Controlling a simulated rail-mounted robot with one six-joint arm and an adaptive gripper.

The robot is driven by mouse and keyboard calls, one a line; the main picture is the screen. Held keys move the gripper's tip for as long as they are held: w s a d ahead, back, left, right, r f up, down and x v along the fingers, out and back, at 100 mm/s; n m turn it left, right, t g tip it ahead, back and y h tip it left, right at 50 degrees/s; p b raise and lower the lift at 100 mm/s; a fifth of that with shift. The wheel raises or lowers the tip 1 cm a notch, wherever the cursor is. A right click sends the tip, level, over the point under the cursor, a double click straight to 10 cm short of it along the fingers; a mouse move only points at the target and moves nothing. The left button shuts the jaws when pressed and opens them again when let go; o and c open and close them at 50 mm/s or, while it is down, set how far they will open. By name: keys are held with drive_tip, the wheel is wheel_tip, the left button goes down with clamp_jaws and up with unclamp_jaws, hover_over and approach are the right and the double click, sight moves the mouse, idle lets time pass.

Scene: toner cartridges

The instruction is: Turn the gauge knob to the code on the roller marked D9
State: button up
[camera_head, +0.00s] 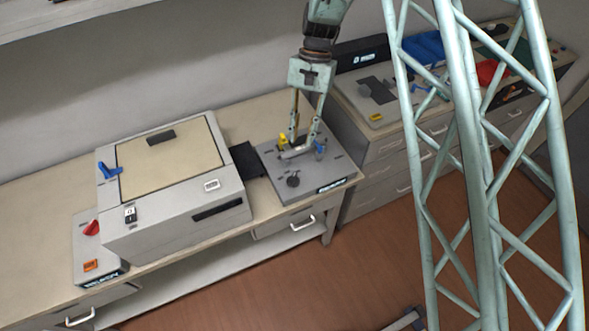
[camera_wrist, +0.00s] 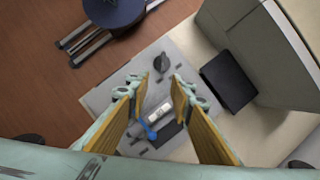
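A grey panel (camera_head: 337,178) lies on the right end of the bench, with a black round knob (camera_head: 293,181) near its front; the knob also shows in the wrist view (camera_wrist: 162,62). My gripper (camera_head: 302,142) points down over this panel, behind the knob. In the wrist view my gripper (camera_wrist: 160,88) has its two fingers apart with nothing between them. A small pale piece (camera_wrist: 158,112) and a blue part (camera_wrist: 149,131) show on the panel below. I cannot make out any D9 mark, code or knob scale.
A large grey printer (camera_head: 175,222) stands left of the panel, with a black tray (camera_head: 246,160) between them. A small panel with a red knob (camera_head: 92,228) is at the far left. A second bench at the right holds another panel with a black part (camera_head: 378,92) and a red object (camera_head: 489,72).

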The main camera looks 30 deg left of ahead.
sight(294, 175)
drive_tip(key=shift+s+a+f, duration=0.2)
drive_tip(key=shift+a+f, duration=0.1)
drive_tip(key=shift+f, duration=0.1)
drive_tip(key=shift+p+x, duration=1)
drive_tip(key=shift+x, duration=5.8)
drive_tip(key=shift+s+d, duration=0.1)
drive_tip(key=shift+c, duration=0.9)
clamp_jaws()
